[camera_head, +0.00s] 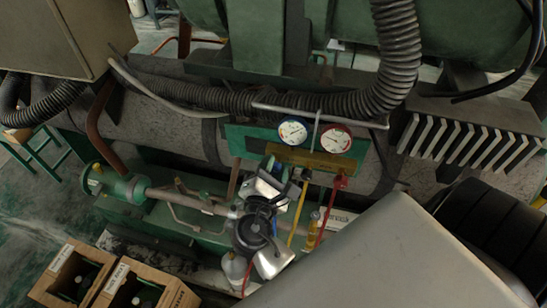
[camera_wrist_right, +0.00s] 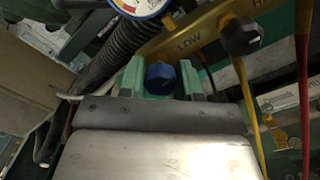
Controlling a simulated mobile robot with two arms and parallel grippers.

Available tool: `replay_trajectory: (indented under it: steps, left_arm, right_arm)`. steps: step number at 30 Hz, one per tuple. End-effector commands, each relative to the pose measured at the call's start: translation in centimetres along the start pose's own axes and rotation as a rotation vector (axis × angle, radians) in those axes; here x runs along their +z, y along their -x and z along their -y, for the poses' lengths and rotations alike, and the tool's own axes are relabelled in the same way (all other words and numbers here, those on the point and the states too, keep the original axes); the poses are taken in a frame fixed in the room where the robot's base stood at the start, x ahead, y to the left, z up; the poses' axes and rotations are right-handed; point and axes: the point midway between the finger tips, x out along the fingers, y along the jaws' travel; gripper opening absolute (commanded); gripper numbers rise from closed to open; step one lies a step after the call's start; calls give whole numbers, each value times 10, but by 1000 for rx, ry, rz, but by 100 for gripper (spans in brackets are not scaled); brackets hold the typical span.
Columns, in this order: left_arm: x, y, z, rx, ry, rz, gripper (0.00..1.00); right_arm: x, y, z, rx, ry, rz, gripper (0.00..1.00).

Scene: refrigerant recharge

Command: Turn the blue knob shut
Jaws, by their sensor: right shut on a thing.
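The blue knob (camera_wrist_right: 159,77) shows in the right wrist view, below the word LOW on the brass manifold (camera_wrist_right: 205,28). My right gripper (camera_wrist_right: 161,80) has its two green fingers on either side of the knob and is shut on it. In the head view my right gripper (camera_head: 272,170) reaches up to the left end of the manifold (camera_head: 312,161), below the gauges. The knob is hidden there behind the gripper. My left gripper is in neither view.
A blue-rimmed gauge (camera_head: 293,132) and a red-rimmed gauge (camera_head: 336,139) sit above the manifold. A dark knob (camera_wrist_right: 241,37) is to the right of the blue one. A yellow hose (camera_head: 299,212) and a red hose (camera_head: 328,207) hang down. Open boxes (camera_head: 120,285) stand at lower left.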

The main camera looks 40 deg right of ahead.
Motion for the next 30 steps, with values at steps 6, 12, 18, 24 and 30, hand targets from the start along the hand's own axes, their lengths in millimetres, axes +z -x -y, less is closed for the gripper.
replay_trajectory:
  steps: [6,12,18,24,30]
  left_arm:
    - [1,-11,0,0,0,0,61]
    - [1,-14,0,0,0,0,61]
    - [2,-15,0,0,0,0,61]
    - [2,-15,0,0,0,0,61]
    - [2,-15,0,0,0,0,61]
  right_arm:
    - [-2,0,2,-3,-107,-3,10]
    - [-2,0,2,-3,-156,-4,10]
    - [-1,0,1,-3,-170,-4,10]
    - [-1,0,1,-3,-171,-4,10]
    - [-1,0,1,-3,-170,-3,50]
